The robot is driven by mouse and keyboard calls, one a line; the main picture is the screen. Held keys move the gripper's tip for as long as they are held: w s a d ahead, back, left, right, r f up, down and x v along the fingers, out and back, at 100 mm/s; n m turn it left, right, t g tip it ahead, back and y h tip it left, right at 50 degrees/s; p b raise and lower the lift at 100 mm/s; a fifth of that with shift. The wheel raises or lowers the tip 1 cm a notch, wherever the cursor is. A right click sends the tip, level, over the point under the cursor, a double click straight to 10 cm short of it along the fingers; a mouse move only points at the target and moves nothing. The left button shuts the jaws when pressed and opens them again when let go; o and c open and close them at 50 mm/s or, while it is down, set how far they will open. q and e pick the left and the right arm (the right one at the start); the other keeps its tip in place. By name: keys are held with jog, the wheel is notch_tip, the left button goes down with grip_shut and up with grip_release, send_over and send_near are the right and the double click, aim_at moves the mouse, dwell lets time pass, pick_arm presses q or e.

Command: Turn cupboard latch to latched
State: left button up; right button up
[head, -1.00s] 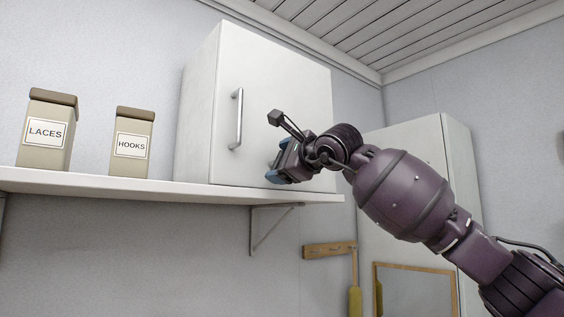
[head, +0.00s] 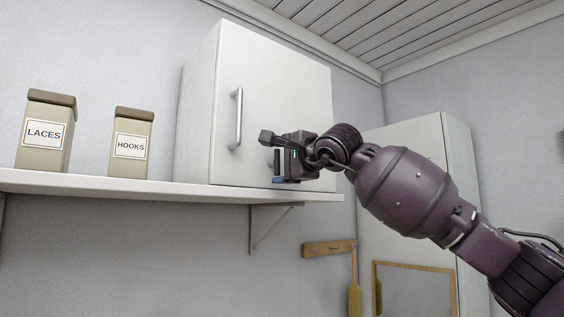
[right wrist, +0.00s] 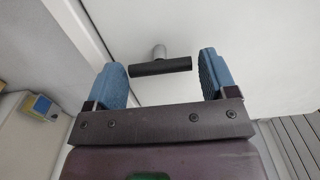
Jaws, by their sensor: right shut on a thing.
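The white cupboard (head: 295,85) stands on the wall shelf with its door closed and a long metal handle (head: 238,118) on the door. The cupboard latch (head: 277,160) is a short dark bar, upright in the head view, low on the door right of the handle. In the right wrist view the latch (right wrist: 160,66) is a dark bar on a pale round stem, lying crosswise between the blue fingers. My left gripper is out of view.
The shelf (head: 150,190) also holds a LACES box (head: 45,134) and a HOOKS box (head: 132,145) at left. A tall white cabinet (head: 425,160) stands behind my right arm. A wooden peg rail (head: 328,248) and a framed mirror (head: 415,290) are below.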

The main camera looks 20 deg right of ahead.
jog(key=o, duration=0.8)
jog(key=shift+o, duration=0.2)
jog(key=shift+s+d, duration=0.1)
jog(key=shift+s, duration=0.2)
jog(key=b+v, duration=0.3)
jog(key=v, duration=0.7)
jog(key=shift+s, duration=0.15)
